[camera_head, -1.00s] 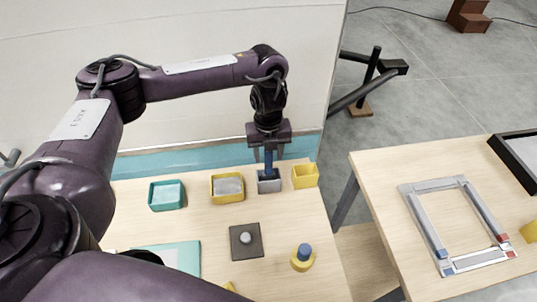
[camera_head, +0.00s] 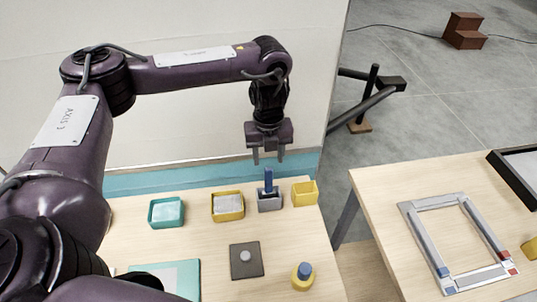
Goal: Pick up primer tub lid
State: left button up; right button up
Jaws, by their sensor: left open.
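The lid, as far as I can tell, is the dark grey square plate with a pale round knob (camera_head: 246,261), lying flat on the wooden table. My left gripper (camera_head: 268,159) points down with its fingers apart and empty. It is just above a blue-handled tool (camera_head: 268,181) standing upright in a small grey tub (camera_head: 270,205), farther back on the table than the plate. No gripper touches the plate. My right gripper is not in view.
A teal tub (camera_head: 166,213), a yellow tub with pale grey contents (camera_head: 228,207) and another yellow tub (camera_head: 305,194) line the back. A yellow piece with a blue top (camera_head: 303,276) stands right of the plate. A metal frame (camera_head: 460,242) lies on the right table.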

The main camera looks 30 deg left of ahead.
aim_at(246, 262)
jog(key=k+l, duration=0.5)
jog(key=k, duration=0.2)
jog(key=k+l, duration=0.5)
jog(key=k, duration=0.15)
